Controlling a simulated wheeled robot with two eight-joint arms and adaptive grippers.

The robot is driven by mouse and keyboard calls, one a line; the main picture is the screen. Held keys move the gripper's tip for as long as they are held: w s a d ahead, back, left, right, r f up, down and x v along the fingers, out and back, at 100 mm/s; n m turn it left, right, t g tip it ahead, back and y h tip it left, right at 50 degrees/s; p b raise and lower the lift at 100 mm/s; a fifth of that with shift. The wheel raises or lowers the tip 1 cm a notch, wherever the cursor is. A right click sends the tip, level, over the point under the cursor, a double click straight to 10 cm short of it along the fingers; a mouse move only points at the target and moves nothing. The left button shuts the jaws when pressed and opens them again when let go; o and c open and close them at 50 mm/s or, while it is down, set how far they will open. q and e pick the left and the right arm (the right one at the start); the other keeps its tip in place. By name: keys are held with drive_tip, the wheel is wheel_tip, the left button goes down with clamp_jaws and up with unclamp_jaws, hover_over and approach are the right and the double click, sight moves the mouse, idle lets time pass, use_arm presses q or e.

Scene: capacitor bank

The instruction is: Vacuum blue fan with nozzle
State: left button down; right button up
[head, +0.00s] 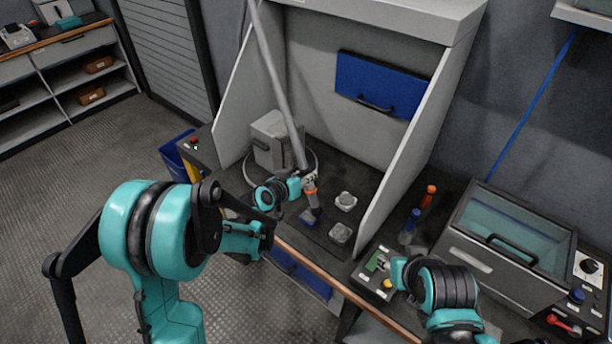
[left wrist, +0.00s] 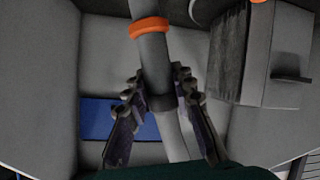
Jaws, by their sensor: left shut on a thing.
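My left gripper (head: 308,181) is shut on the grey nozzle (head: 312,197), which has an orange ring and hangs from a long grey hose inside the open-fronted booth. The left wrist view shows the fingers (left wrist: 158,90) on both sides of the nozzle tube (left wrist: 153,55). The nozzle's lower end is at or just above the blue fan (head: 308,219) on the dark booth floor; I cannot tell whether they touch. The fan is partly hidden by the nozzle. My right gripper (head: 392,268) is over the bench right of the booth, its fingers unclear.
Two grey fans (head: 345,201) (head: 340,233) lie right of the blue one. A grey box (head: 270,140) stands behind my left wrist. The booth's right wall (head: 420,130) separates it from a bench with a lidded case (head: 510,240) and blue and orange bottles (head: 411,220).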

use_arm(q)
drive_tip(key=shift+w+a, duration=0.9)
drive_tip(key=shift+a, duration=0.2)
drive_tip(key=shift+s, duration=0.1)
idle(0.4)
drive_tip(key=shift+s+d+b, duration=0.15)
drive_tip(key=shift+s+b, duration=0.1)
drive_tip(key=shift+s, duration=0.75)
drive_tip(key=shift+s+d+b, duration=0.1)
drive_tip(key=shift+s+b, duration=0.1)
drive_tip(key=shift+s, duration=0.75)
drive_tip(key=shift+w+a, duration=0.1)
drive_tip(key=shift+a, duration=0.05)
drive_tip(key=shift+w+a, duration=0.8)
drive_tip(key=shift+a, duration=0.2)
drive_tip(key=shift+r, duration=0.1)
